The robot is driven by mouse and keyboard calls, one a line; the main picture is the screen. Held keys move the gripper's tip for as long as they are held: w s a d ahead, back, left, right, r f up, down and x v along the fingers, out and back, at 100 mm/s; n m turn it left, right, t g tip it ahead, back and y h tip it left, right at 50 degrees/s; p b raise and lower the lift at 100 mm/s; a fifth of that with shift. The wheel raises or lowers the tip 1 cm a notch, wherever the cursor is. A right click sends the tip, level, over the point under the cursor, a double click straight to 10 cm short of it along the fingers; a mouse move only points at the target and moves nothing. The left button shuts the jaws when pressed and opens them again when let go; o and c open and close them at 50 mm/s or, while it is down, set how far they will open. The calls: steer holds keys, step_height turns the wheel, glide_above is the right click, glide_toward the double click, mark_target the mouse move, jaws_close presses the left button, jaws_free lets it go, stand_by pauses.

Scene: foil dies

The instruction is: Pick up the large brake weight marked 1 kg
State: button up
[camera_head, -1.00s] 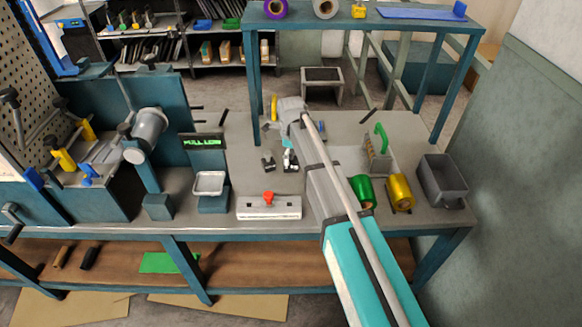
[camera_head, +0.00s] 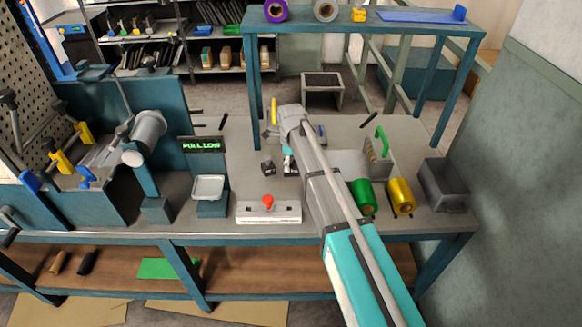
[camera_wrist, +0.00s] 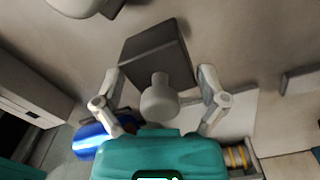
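In the wrist view a dark block (camera_wrist: 170,52) with a pale round knob (camera_wrist: 158,98) lies between my fingers. It appears to be the brake weight, but no 1 kg mark can be read. My gripper (camera_wrist: 160,78) is open, with one finger on each side of the knob and a gap to it on both sides. In the head view a dark weight (camera_head: 291,169) stands on the bench beneath my gripper, partly hidden by my arm. A smaller dark weight (camera_head: 268,167) stands just left of it.
A white block with a red knob (camera_head: 268,208) lies at the bench front. Green (camera_head: 363,193) and yellow (camera_head: 401,197) rolls and a grey bin (camera_head: 444,186) are to the right. A scale-like tray (camera_head: 208,187) and a lit display (camera_head: 204,145) stand left. A raised shelf (camera_head: 340,27) spans the back.

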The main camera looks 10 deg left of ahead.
steer(key=c, duration=0.7)
steer(key=shift+c, duration=0.2)
steer(key=shift+r+p, duration=0.25)
steer(key=shift+p, duration=0.05)
steer(key=shift+c, duration=0.2)
step_height(320, 180, up, 3)
steer(key=p, duration=0.3)
steer(key=s+r+p, duration=0.1)
steer(key=r+p, duration=0.1)
steer(key=s+d+r+p, duration=0.1)
steer(key=s, duration=0.1)
steer(key=s+d+r+p, duration=0.1)
steer(key=r+p, duration=0.1)
steer(key=shift+s+r+p, duration=0.25)
steer(key=shift+r+p, duration=0.1)
steer(key=shift+s+d+r+p, duration=0.65)
steer(key=shift+s, duration=0.7)
steer(key=shift+s+d+r+p, duration=0.6)
steer(key=shift+s+d, duration=0.05)
steer(key=shift+s, duration=0.75)
steer(key=shift+s+d+r+p, duration=0.65)
steer(key=shift+s, duration=0.7)
